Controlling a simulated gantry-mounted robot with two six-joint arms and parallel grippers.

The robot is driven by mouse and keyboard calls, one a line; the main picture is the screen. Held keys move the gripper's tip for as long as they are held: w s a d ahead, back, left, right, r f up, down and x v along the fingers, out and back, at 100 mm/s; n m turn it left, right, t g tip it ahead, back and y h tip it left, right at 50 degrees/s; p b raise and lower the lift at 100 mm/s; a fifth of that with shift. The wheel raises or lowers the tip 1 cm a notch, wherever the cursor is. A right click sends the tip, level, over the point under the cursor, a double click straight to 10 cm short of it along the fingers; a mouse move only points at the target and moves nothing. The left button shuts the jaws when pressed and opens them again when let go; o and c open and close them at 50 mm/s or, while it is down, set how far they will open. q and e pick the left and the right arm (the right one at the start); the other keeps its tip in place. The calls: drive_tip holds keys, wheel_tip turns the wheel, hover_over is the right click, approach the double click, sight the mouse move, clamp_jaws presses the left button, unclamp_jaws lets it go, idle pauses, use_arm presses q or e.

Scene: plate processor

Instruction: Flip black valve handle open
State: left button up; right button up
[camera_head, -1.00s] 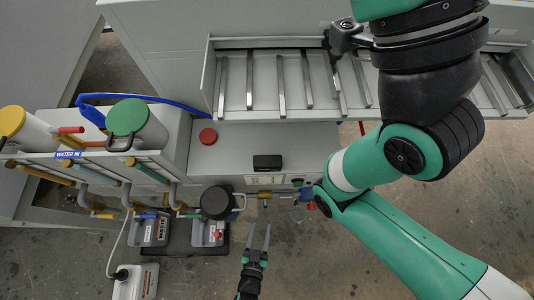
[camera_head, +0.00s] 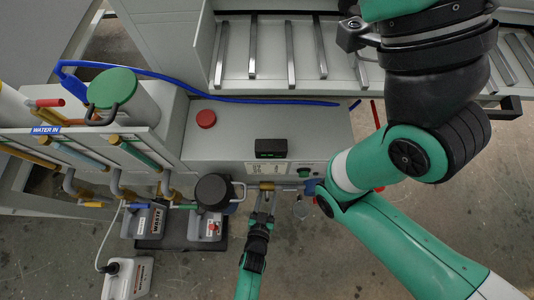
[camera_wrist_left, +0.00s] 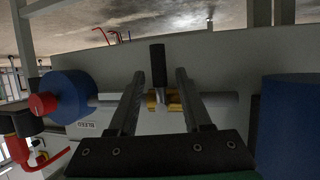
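The valve has a brass body (camera_wrist_left: 165,101) on a grey horizontal pipe and a short black handle (camera_wrist_left: 158,66) that stands upright in the left wrist view. In the head view the brass valve (camera_head: 266,186) sits on the pipe at the front of the grey machine; its handle is hard to make out there. My left gripper (camera_head: 265,200) is open just in front of the valve. In the left wrist view the fingers of my left gripper (camera_wrist_left: 158,100) lie on either side of the handle, with visible gaps to it. My right gripper is not in view.
A black round canister (camera_head: 213,190) stands left of the valve, and a blue fitting (camera_head: 310,187) lies to its right. A red button (camera_head: 206,118) and a black box (camera_head: 270,148) are on the machine top.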

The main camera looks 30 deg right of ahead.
use_arm(q)
clamp_jaws()
idle(1.2)
